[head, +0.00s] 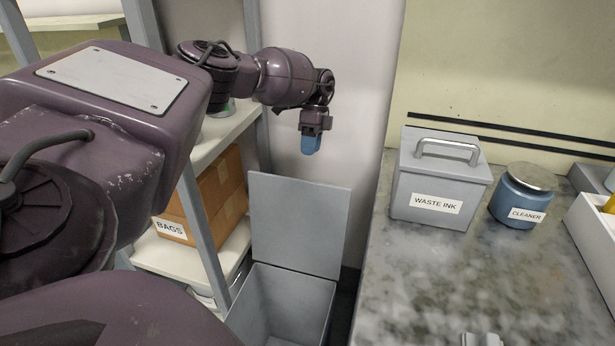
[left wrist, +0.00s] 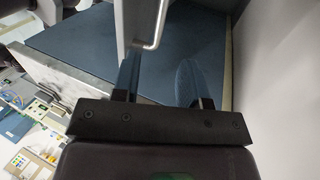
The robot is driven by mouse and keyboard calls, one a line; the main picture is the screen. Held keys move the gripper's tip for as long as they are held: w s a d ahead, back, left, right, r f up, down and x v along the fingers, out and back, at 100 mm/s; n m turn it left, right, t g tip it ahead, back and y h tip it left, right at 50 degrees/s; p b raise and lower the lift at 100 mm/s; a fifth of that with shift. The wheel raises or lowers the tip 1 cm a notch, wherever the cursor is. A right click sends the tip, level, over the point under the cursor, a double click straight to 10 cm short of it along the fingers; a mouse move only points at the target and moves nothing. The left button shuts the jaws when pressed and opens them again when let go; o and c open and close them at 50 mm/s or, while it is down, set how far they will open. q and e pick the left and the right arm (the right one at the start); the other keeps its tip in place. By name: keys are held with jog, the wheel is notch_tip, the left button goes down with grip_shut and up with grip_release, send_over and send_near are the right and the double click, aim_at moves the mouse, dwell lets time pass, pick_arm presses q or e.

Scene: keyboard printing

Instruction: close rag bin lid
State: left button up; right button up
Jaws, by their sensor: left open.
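The rag bin (head: 285,300) is a grey open-topped box on the floor, between the shelf unit and the counter. Its grey lid (head: 295,222) stands upright at the back edge, so the bin is open and its inside shows. My left gripper (head: 311,145), with blue fingertips, hangs pointing down above the lid's top edge, apart from it. In the left wrist view, its two fingers (left wrist: 160,82) are spread apart with nothing clearly held between them. A grey panel with a metal handle (left wrist: 155,28) shows beyond the fingers.
A grey waste ink box (head: 440,180) with a handle and a blue cleaner jar (head: 521,198) stand on the stone counter (head: 440,285) at the right. A shelf with a cardboard bags box (head: 215,200) stands left of the bin. The wall is close behind the lid.

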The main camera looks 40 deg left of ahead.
pick_arm(q)
jog(key=x, duration=0.9)
jog(key=shift+f, duration=0.15)
grip_shut()
